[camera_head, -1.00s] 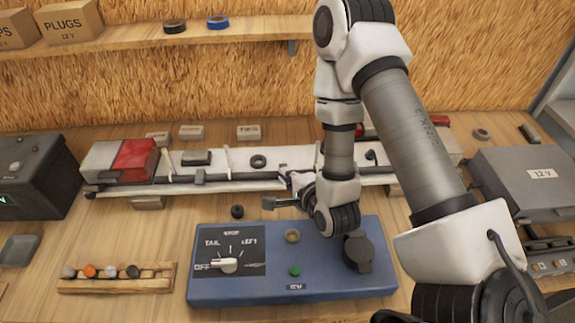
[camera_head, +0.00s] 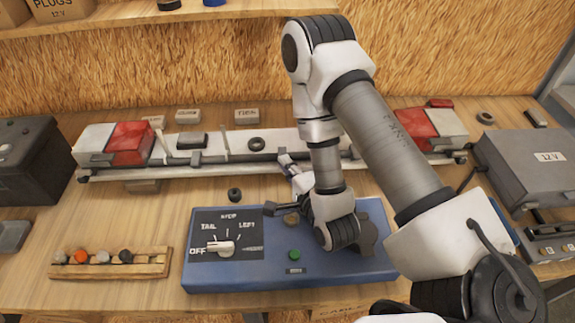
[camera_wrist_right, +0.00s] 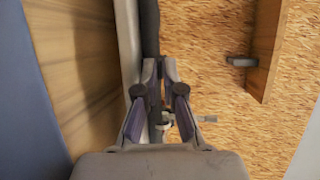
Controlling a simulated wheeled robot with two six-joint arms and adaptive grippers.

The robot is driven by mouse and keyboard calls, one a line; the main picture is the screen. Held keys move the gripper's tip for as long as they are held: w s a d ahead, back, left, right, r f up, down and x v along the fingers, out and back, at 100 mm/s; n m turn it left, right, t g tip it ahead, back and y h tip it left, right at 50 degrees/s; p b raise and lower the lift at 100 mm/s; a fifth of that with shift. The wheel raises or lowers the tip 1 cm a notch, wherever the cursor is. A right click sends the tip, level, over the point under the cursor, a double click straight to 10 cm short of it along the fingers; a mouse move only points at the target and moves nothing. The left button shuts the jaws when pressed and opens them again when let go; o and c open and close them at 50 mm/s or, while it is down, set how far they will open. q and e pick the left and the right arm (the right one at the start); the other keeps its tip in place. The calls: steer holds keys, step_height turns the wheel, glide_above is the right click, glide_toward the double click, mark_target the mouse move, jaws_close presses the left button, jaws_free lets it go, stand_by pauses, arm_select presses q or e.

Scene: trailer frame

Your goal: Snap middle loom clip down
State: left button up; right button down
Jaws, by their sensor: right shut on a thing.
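A white trailer light bar (camera_head: 105,174) lies across the bench, with a red and white lamp (camera_head: 130,143) at the left and another (camera_head: 425,125) at the right. A dark loom (camera_head: 240,157) runs along it; it also shows in the wrist view (camera_wrist_right: 149,30). A grey clip (camera_head: 196,158) sits on the bar left of the middle. My right gripper (camera_head: 284,157) reaches down to the middle of the bar. Its fingers (camera_wrist_right: 160,66) are close together at the loom, on the middle clip, which they largely hide. My left gripper is not in view.
A blue test box (camera_head: 215,275) with a white knob (camera_head: 220,248) stands in front, under my right arm. A wooden rack (camera_head: 110,270) with several caps lies at the left. A black battery (camera_head: 30,160) and a grey 12 V box (camera_head: 525,165) flank the bar.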

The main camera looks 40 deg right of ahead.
steer(key=c, duration=1.3)
jaws_free()
steer(key=shift+w+f, duration=0.1)
